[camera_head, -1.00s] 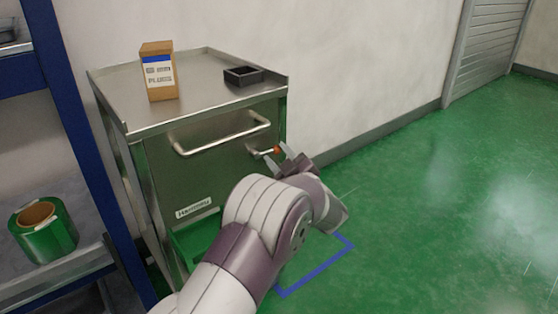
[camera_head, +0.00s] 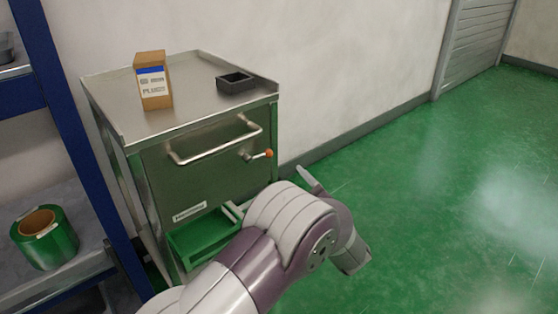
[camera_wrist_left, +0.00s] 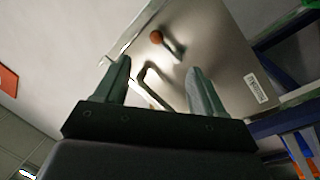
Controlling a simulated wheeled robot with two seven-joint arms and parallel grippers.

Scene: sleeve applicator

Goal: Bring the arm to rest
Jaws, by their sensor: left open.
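My left gripper (camera_head: 309,180) is mostly hidden behind my own arm in the head view, with one finger showing to the right of the steel cabinet (camera_head: 215,175). In the left wrist view my left gripper (camera_wrist_left: 158,68) shows both fingers spread apart with nothing between them. Beyond the fingers are the cabinet front (camera_wrist_left: 215,60), its bar handle (camera_wrist_left: 150,82) and a lever with an orange knob (camera_wrist_left: 156,37). In the head view the lever's orange knob (camera_head: 268,153) is up and left of the gripper, clear of it. My right gripper is not in view.
On the cabinet top stand a cardboard box (camera_head: 152,82) and a small black tray (camera_head: 234,83). A green bin (camera_head: 200,238) sits low in the cabinet. A blue-framed shelf with a green roll (camera_head: 45,238) is at left. Green floor (camera_head: 440,190) is open at right.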

